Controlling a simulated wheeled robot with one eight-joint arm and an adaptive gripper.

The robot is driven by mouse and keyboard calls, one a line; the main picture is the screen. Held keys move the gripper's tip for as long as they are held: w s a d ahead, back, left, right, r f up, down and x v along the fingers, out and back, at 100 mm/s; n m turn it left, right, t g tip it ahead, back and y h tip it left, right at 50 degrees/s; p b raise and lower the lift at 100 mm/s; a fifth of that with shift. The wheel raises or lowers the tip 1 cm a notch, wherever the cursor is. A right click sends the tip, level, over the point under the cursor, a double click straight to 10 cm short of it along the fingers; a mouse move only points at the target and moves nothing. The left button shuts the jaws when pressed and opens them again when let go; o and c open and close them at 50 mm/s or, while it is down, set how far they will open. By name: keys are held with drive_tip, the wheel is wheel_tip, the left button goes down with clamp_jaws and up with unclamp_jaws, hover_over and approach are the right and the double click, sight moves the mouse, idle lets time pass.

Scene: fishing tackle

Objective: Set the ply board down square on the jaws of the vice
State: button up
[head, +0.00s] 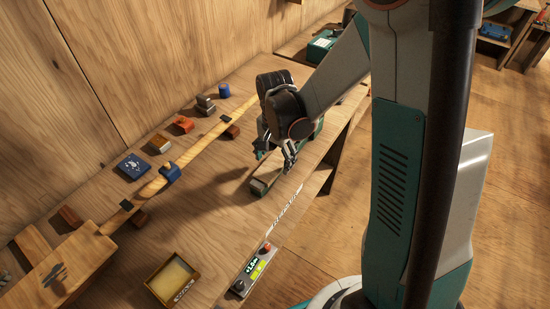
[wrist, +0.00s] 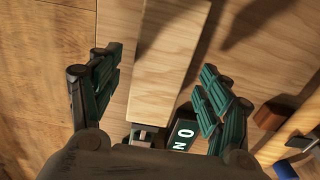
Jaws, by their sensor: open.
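In the wrist view, a pale wooden piece that looks like the ply board (wrist: 165,85) lies between the spread fingers of my gripper (wrist: 157,92), apart from both of them. A small metal part (wrist: 141,134) shows at its lower end, partly hidden by my wrist. In the head view, my gripper (head: 288,160) points down over the bench near its right edge.
The bench (head: 205,205) carries a long rod (head: 210,138) with a blue clamp (head: 171,173). Small blocks and a blue fish-marked box (head: 134,166) lie along the back. A yellow-lined tray (head: 172,280), a control box (head: 253,268) and a wooden box (head: 62,265) stand at the near end.

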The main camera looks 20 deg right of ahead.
sight(275, 162)
wheel_tip(275, 162, up, 12)
drive_tip(key=shift+f, duration=0.25)
idle(0.3)
drive_tip(key=s+r+n+t, duration=0.3)
drive_tip(key=s+r+n, duration=0.1)
drive_tip(key=s, duration=0.3)
drive_tip(key=s+r+n+t, duration=0.4)
drive_tip(key=s+n, duration=0.2)
drive_tip(key=s, duration=0.2)
drive_tip(key=shift+r+n, duration=0.15)
drive_tip(key=shift+n, duration=0.25)
